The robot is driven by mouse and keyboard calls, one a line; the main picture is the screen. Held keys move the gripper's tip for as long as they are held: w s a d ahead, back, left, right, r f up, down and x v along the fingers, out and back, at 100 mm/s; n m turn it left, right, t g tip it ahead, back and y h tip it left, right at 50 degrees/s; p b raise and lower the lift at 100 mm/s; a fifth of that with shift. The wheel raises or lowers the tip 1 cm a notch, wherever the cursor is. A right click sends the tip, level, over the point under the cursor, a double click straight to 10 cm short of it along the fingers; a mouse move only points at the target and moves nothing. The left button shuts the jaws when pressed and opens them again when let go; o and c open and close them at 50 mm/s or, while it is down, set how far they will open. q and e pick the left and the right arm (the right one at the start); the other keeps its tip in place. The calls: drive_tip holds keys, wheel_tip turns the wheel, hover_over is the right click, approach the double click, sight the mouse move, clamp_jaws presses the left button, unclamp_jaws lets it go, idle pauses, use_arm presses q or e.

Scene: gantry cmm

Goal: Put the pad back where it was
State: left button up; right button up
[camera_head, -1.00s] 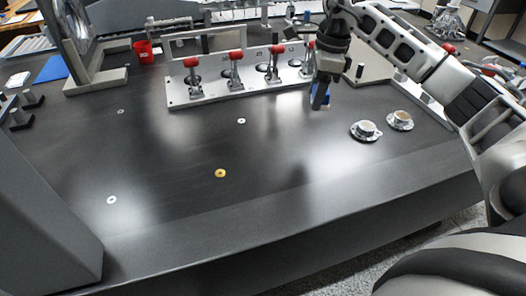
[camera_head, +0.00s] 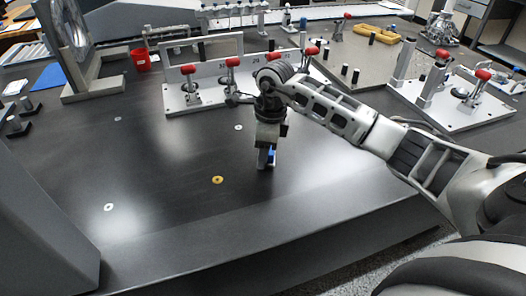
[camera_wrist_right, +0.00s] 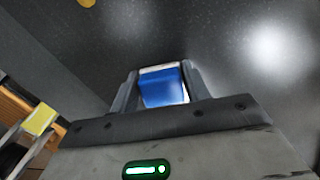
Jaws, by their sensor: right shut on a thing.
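The pad (camera_wrist_right: 162,85) is a small blue block with a white edge, held between the fingers in the right wrist view. In the head view part of its blue (camera_head: 272,154) shows at the fingertips. My right gripper (camera_head: 265,160) is shut on it and points down over the dark table, right of the yellow disc (camera_head: 217,180). I cannot tell whether the pad touches the table top. My left gripper is not in view.
The dark table top (camera_head: 165,235) is clear in front, with small white discs (camera_head: 238,127) on it. Behind stands a plate with red-handled clamps (camera_head: 232,75). A red cup (camera_head: 141,60) and a blue sheet (camera_head: 50,76) are at the back left.

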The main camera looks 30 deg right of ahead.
drive_tip(key=shift+f, duration=0.3)
drive_tip(key=shift+f, duration=0.1)
drive_tip(key=shift+f, duration=0.15)
drive_tip(key=o, duration=0.9)
drive_tip(key=shift+o, duration=0.2)
drive_tip(key=shift+r, duration=0.3)
wheel_tip(320, 180, up, 12)
drive_tip(key=d, duration=0.1)
drive_tip(key=shift+s+d+p, duration=0.15)
drive_tip(key=shift+s+p, duration=0.3)
